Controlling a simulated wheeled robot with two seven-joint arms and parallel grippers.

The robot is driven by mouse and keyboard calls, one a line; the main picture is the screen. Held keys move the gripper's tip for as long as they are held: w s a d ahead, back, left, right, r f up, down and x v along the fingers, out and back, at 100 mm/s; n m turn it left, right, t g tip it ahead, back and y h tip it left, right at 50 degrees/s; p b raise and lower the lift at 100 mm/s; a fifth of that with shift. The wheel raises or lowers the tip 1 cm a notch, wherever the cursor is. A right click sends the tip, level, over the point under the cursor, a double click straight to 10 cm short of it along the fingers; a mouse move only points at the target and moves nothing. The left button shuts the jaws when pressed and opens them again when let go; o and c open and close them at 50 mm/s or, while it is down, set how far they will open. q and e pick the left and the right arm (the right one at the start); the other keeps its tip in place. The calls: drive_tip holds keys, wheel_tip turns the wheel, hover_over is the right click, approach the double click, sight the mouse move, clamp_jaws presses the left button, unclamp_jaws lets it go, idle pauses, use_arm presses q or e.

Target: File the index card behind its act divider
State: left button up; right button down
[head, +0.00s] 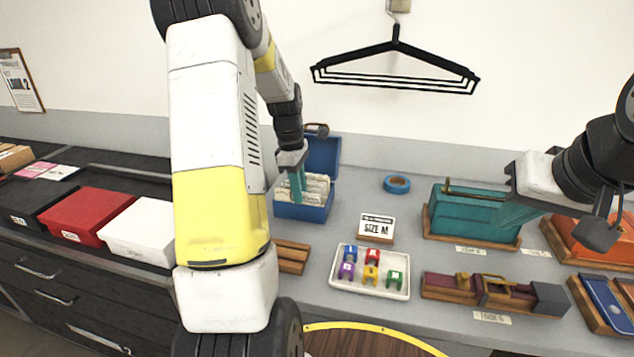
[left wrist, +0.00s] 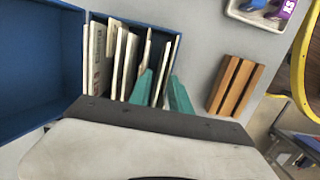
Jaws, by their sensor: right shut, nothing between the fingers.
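A blue card box (head: 302,212) stands open at the back of the counter, its lid (head: 322,157) raised behind. Upright cream cards and dividers (head: 318,187) fill it; the left wrist view shows them edge-on (left wrist: 122,62), some leaning. My left gripper (head: 297,187) points down into the box; its teal fingers (left wrist: 161,75) are apart among the cards at the box's right part. A card edge shows between them, with gaps beside it. I cannot tell which card is the one to file; divider labels are unreadable. My right gripper (head: 503,216) is shut and empty by the teal case.
A slotted wooden block (head: 291,257) stands in front of the box, also in the left wrist view (left wrist: 235,85). A white tray of coloured pieces (head: 343,283), a SIZE M sign (head: 376,226), and a teal case (head: 455,208) stand to the right. White (head: 140,232) and red (head: 85,215) boxes stand left.

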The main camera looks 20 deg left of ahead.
use_arm(q)
drive_tip(key=r, duration=0.4)
drive_tip(key=a+r, duration=0.1)
drive_tip(key=r, duration=0.1)
drive_tip(key=shift+r, duration=0.9)
drive_tip(key=shift+s+d+r, duration=0.1)
drive_tip(key=shift+r, duration=0.05)
drive_tip(key=s+d+r+m+t, duration=0.2)
drive_tip(key=s+d+r+m, duration=0.1)
drive_tip(key=s+m, duration=0.3)
drive_tip(key=s+d+r+m+t, duration=0.2)
drive_tip(key=s+d+m, duration=0.4)
drive_tip(key=s, duration=0.3)
drive_tip(key=s+d+r+m+t, duration=0.2)
drive_tip(key=s+d+r+m, duration=0.2)
drive_tip(key=s+m, duration=0.3)
drive_tip(key=shift+s+d+r+h, duration=0.25)
drive_tip(key=shift+s+r+h, duration=0.1)
drive_tip(key=shift+s+h, duration=0.05)
